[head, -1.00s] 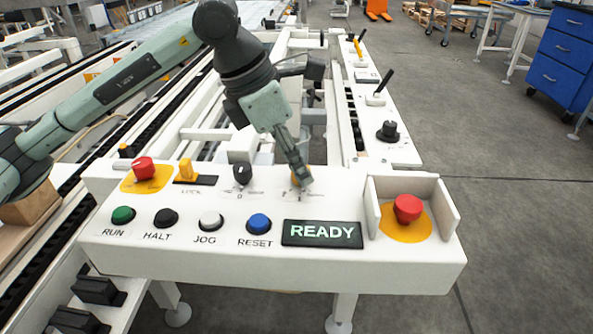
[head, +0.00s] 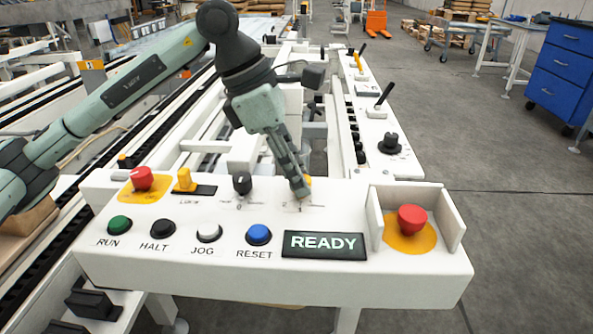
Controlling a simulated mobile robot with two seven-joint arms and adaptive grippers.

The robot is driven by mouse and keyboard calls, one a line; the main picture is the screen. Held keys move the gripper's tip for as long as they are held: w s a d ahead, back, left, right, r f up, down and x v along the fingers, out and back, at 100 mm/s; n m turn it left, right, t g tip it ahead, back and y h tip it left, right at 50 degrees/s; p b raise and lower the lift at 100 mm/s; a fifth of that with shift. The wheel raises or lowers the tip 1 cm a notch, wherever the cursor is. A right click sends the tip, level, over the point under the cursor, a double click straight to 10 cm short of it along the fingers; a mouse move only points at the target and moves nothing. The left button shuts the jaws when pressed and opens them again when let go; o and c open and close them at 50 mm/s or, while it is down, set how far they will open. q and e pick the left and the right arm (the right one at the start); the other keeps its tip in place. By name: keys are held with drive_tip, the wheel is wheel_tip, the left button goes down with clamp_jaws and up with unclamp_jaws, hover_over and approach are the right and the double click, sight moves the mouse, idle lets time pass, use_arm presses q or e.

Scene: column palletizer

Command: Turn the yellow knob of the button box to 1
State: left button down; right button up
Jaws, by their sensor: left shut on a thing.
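The white button box (head: 190,262) stands in front of me with a lit READY display (head: 323,245). The yellow knob (head: 308,181) is at the back of its top, right of the black knob (head: 242,184). My left gripper (head: 301,190) reaches down from behind and is shut on the yellow knob. Its fingers hide most of the knob, and only a sliver of yellow shows at their right. The scale marks around the knob are partly covered, so I cannot read its setting. My right gripper is not in view.
A red mushroom button (head: 142,178) and a yellow lock switch (head: 184,180) are at the box's left. Another red mushroom button (head: 411,219) sits between white guards at the right. Green, black, white and blue buttons line the front. Open floor lies to the right.

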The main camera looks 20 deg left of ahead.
use_arm(q)
drive_tip(key=c, duration=1.2)
unclamp_jaws()
drive_tip(key=v, duration=1.2)
drive_tip(key=shift+s+f, duration=0.1)
